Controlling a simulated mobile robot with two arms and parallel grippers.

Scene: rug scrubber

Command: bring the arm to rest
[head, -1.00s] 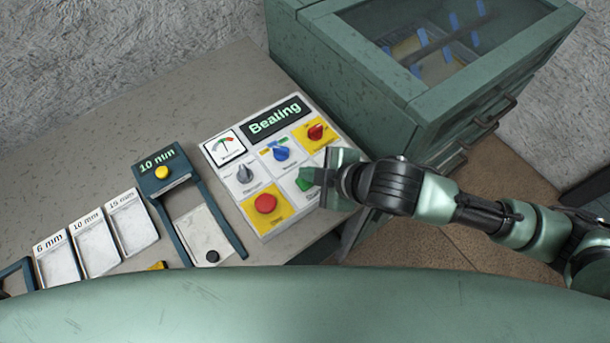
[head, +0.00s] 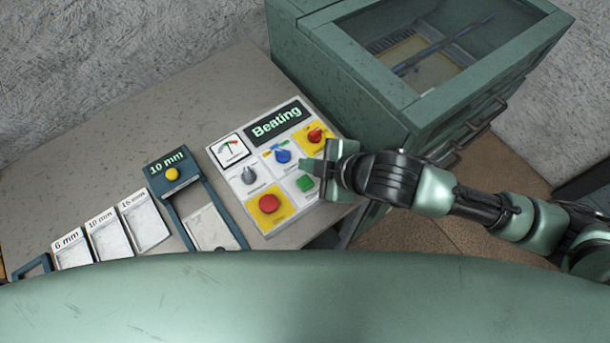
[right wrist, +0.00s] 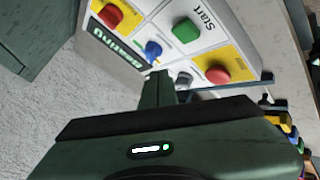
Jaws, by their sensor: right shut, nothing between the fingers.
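My right gripper (head: 312,167) is shut and empty. In the head view its tip hangs over the right side of the control panel (head: 231,176), between the blue knob (head: 283,156) and the green button (head: 305,183). The green button is now uncovered. In the right wrist view the closed fingers (right wrist: 158,88) point towards the panel, and the green button (right wrist: 186,31) marked "Start" shows beyond them. I cannot tell exactly how high the fingertips are above the panel. My left gripper is not in view.
The green machine (head: 400,90) with a glass lid stands behind and right of the panel. The display (head: 276,122) reads "Beating". A red button (head: 268,204), a red knob (head: 315,135) and a 10 mm gauge frame (head: 172,174) are near. The table's back left (head: 120,130) is clear.

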